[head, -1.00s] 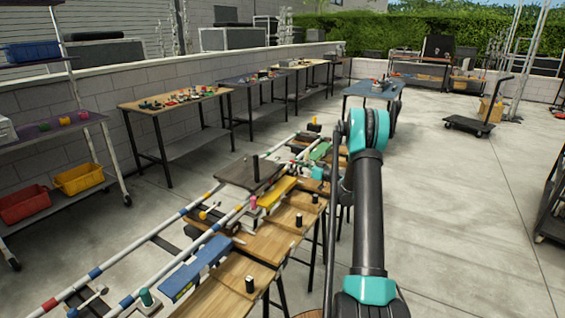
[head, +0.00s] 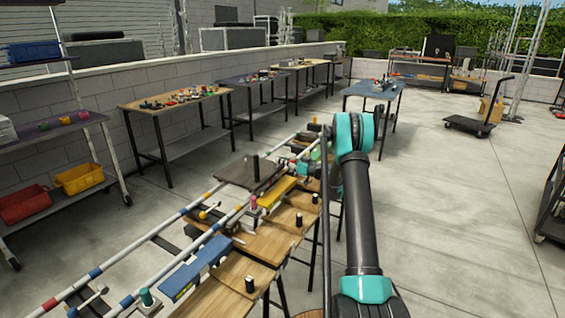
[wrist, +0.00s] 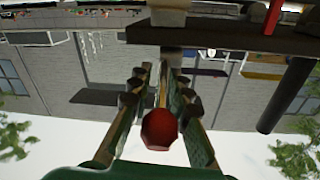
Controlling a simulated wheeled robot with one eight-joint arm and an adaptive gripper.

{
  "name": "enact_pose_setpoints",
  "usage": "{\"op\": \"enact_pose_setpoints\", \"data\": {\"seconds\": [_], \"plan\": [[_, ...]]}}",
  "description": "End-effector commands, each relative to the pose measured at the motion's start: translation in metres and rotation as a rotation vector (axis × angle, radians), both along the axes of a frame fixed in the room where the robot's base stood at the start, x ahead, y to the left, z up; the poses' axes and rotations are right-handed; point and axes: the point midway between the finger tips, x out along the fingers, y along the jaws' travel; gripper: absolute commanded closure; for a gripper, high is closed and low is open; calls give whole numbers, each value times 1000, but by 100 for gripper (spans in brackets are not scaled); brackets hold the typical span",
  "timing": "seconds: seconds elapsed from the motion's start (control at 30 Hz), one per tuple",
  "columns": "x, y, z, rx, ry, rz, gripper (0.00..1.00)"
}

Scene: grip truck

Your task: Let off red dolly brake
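In the wrist view, which looks upside down, a faceted red knob (wrist: 160,130) sits between the fingers of my gripper (wrist: 161,75), close to the palm. The fingers are apart, with a gap visible on each side of the knob. I cannot tell whether either finger touches it. What the knob is fixed to is hidden. In the head view, a dark flat dolly (head: 248,172) with a black post stands on striped rails. My arm's teal joint covers the area to its right, and my gripper cannot be made out clearly there.
Wooden benches (head: 237,246) with black pegs and a blue bar (head: 196,268) line the rails' near side. A dark beam (wrist: 286,96) slants beside my fingers in the wrist view. Open concrete (head: 450,220) lies to the right; a cart (head: 478,120) stands farther back.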

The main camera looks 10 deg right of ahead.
Motion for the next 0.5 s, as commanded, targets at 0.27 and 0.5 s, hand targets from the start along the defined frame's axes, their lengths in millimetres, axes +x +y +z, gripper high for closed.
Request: {"op": "enact_pose_setpoints", "data": {"seconds": [0.27,0.5], "plan": [[-2,2,-1,-2,1,5,100],[-2,1,-2,-5,2,5,100]]}}
